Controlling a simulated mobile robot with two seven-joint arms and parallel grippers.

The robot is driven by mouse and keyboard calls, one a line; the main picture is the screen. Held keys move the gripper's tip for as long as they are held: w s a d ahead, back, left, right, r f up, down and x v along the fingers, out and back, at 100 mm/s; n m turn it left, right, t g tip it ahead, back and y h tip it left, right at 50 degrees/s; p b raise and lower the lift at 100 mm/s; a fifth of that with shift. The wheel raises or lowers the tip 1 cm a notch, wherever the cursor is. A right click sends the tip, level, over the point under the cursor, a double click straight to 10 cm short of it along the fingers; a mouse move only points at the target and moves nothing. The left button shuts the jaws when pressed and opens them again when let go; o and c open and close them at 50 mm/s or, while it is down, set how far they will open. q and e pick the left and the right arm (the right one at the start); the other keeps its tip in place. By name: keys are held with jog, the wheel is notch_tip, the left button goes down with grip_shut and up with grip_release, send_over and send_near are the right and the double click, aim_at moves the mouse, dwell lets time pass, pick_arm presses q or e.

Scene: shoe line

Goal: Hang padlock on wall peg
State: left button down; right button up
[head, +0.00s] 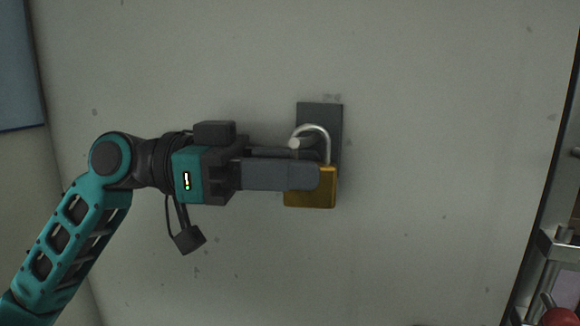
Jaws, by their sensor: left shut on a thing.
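The padlock (327,190) has a brass body and a silver shackle at its top. It is upright in front of a dark grey wall plate (320,112). My left gripper (314,168) comes in from the left and is shut on the padlock's body, with its near finger covering part of the brass. A pale rounded end (295,143) shows at the left of the shackle. I cannot tell whether it is the peg's tip or part of the shackle, so whether the shackle is around the peg is unclear. My right gripper is not in view.
The pale, spotted wall (430,120) is bare around the plate. A blue panel (18,65) is at the upper left. At the right edge stands a dark-edged metal frame (548,245), with a red round thing (558,317) at its bottom.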

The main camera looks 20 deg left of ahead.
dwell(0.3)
pick_arm(q)
jog(key=c, duration=0.8)
grip_release()
jog(key=shift+a, duration=0.1)
